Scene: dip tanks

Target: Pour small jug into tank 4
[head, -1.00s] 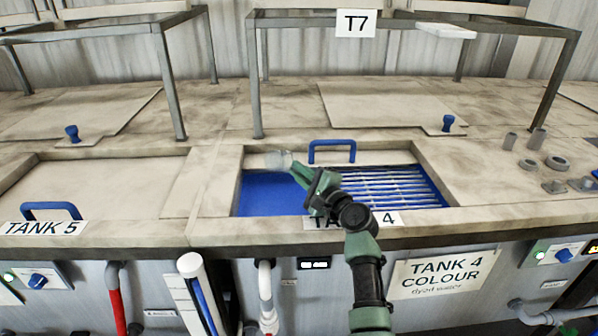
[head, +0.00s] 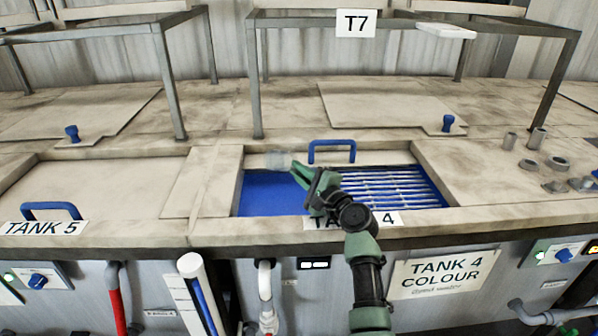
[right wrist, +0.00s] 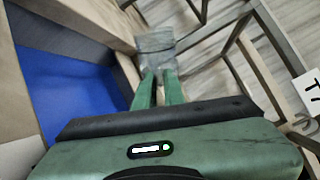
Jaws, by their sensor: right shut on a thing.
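The small jug (head: 278,160) is a clear, greyish vessel at the back left corner of tank 4. My right gripper (head: 297,170) is shut on it and holds it over the tank's back left rim; it looks tipped on its side. In the right wrist view the jug (right wrist: 155,45) sits between the green fingertips (right wrist: 158,75). Its contents and any stream cannot be made out. Tank 4 (head: 270,195) is open, with blue liquid at left and a slatted rack at right. My right arm partly covers its label. My left gripper is not in view.
A blue handle (head: 332,151) stands at tank 4's back edge, close to the jug. A metal frame marked T7 (head: 355,23) stands behind. Tank 5 (head: 100,185) is covered at left. Several small grey vessels (head: 535,140) stand on the counter at right.

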